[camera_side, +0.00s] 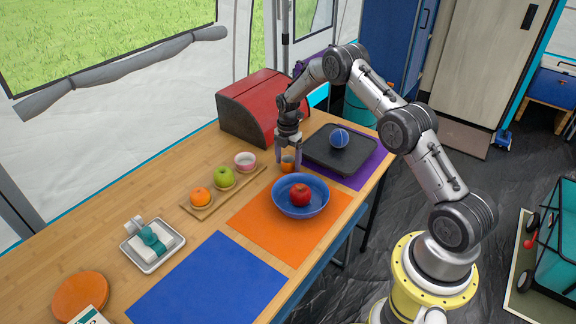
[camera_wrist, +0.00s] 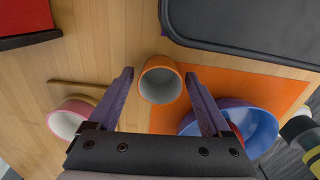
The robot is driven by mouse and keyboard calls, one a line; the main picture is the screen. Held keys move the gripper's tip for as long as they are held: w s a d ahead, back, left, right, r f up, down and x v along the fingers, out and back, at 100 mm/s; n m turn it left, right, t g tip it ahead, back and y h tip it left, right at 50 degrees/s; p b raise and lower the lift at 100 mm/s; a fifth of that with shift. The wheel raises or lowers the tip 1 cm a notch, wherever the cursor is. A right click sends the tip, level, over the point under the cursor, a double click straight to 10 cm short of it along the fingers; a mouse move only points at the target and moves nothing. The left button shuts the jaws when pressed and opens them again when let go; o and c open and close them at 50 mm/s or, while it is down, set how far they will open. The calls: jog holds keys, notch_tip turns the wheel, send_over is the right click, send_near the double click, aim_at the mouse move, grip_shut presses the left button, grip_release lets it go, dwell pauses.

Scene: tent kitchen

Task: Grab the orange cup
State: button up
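The orange cup (camera_side: 288,164) stands upright on the wooden table, between the pink-and-white bowl and the black tray. In the wrist view the orange cup (camera_wrist: 160,80) shows its grey inside and lies between and just beyond the fingertips. My gripper (camera_side: 288,156) points down over the cup. In the wrist view my gripper (camera_wrist: 160,78) has its two purple-grey fingers spread wide, one on each side of the cup. I see gaps between the fingers and the cup, and nothing is held.
A blue bowl (camera_side: 312,210) with a red apple (camera_side: 300,195) stands close by on an orange mat (camera_side: 252,228). A pink bowl (camera_side: 245,160) is left of the cup. A black tray (camera_side: 345,163) with a blue ball (camera_side: 339,138) and a red bread box (camera_side: 250,108) are near.

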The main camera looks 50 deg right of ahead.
jog(key=c, duration=1.1)
jog(key=shift+r, duration=0.1)
